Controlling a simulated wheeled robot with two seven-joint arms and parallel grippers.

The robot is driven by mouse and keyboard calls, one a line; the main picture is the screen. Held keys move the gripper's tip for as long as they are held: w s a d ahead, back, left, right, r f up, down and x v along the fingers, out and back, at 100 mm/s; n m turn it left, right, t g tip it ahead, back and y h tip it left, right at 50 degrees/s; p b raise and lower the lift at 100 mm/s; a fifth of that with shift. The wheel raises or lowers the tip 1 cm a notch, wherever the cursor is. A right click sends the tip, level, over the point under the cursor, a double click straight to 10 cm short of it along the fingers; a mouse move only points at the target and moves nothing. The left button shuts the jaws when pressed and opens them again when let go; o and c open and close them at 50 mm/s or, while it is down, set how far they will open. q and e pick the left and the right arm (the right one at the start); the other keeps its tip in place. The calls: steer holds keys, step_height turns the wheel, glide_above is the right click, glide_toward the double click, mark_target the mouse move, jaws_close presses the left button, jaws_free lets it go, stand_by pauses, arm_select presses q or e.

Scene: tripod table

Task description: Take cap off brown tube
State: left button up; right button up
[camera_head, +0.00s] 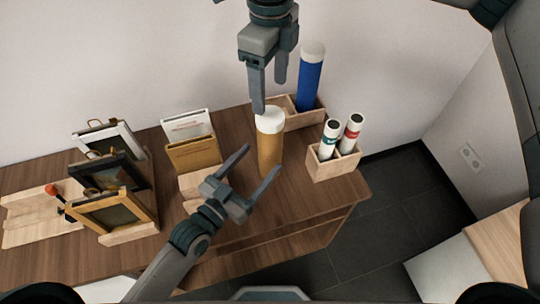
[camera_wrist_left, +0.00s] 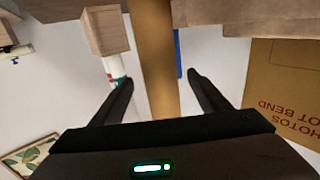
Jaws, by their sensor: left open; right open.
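The brown tube (camera_head: 269,150) stands upright on the table with its white cap (camera_head: 270,120) on top. My left gripper (camera_head: 262,158) is open, its fingers pointing at the tube's body from the front. In the left wrist view the brown tube (camera_wrist_left: 157,60) runs between the two open fingers (camera_wrist_left: 157,82); I see no finger closed on it. My right gripper (camera_head: 269,96) is open and points down from above. One of its fingertips is at the cap's upper left edge in the picture; whether it touches cannot be told.
A wooden holder (camera_head: 320,122) with a blue white-capped tube (camera_head: 310,80) stands behind. A wooden box (camera_head: 338,167) with two white tubes stands at right. A card rack (camera_head: 190,150) and framed pictures (camera_head: 113,205) stand left on the wooden table (camera_head: 290,205).

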mark_target(270, 115)
arm_select(q)
steer(key=x, duration=0.6)
steer(key=shift+w+d, duration=0.15)
steer(key=c, duration=1.6)
arm_select(e)
steer(key=shift+o, duration=0.8)
steer(key=shift+r, duration=2.25)
steer(key=shift+f, duration=0.1)
steer(key=shift+f, duration=5.95)
